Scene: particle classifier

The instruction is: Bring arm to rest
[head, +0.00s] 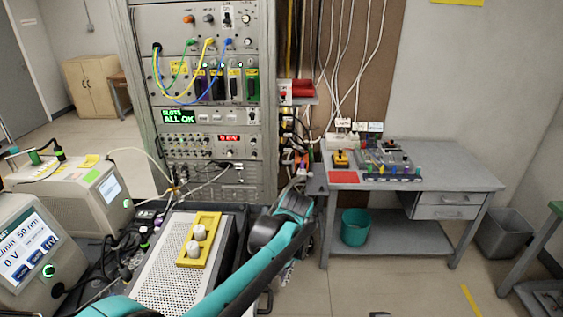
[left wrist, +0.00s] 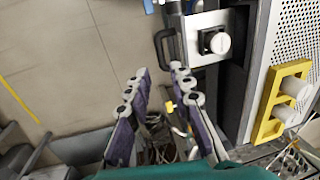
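My left arm (head: 240,287) is teal and black. In the head view it reaches from the bottom edge up and right, with its end at the right side of a perforated white box (head: 175,272). In the left wrist view my left gripper (left wrist: 159,73) has its two purple-padded fingers apart with nothing held between them. Below it show floor and some cables. My right arm and gripper are not in view.
A yellow holder (head: 201,255) with two white knobs lies on the box. An instrument rack (head: 210,130) stands behind. A grey workbench (head: 450,178) with a teal bin (head: 355,228) below stands to the right. Instruments with screens (head: 30,250) stand at left. Floor (head: 400,285) is clear at lower right.

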